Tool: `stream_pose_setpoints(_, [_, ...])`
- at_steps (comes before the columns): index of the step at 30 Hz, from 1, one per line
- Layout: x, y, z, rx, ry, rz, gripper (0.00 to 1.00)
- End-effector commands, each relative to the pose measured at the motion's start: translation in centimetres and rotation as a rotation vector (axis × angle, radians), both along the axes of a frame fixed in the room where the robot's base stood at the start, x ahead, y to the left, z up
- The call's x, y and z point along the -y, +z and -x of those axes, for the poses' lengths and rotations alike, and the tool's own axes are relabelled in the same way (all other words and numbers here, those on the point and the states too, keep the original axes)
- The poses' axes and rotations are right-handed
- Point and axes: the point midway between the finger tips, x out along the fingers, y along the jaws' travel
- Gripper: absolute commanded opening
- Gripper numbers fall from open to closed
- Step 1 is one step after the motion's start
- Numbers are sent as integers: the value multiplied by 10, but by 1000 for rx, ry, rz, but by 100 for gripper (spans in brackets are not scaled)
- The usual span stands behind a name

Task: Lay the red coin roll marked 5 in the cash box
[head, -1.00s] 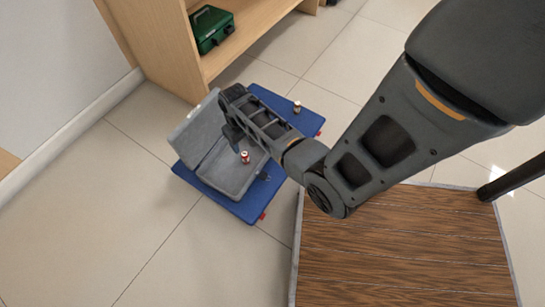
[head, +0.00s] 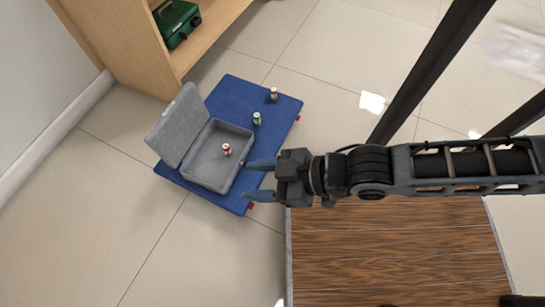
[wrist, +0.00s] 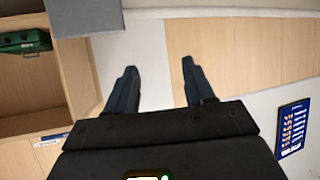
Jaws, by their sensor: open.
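The red coin roll (head: 227,149) stands inside the open grey cash box (head: 208,186), near the middle of its floor; its mark is too small to read. The box's lid (head: 172,128) is tilted back to the left. My gripper (head: 262,180) is open and empty, to the right of the box and apart from the roll. In the wrist view my two fingers (wrist: 160,88) are spread with nothing between them, facing the shelf and wall side.
A green roll (head: 257,118) and a brown roll (head: 273,94) stand on the mat. A wooden shelf (head: 125,60) at upper left holds a green case (head: 177,22). A wood-topped platform (head: 390,250) is at lower right.

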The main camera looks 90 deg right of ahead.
Motion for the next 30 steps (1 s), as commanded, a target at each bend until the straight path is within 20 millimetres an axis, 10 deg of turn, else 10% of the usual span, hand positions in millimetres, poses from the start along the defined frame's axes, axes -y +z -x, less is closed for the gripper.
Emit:
stream_pose_setpoints(9, [-22, 115, 26, 212, 116, -12, 53])
stream_pose_setpoints(30, [-23, 123, 27, 229, 123, -13, 43])
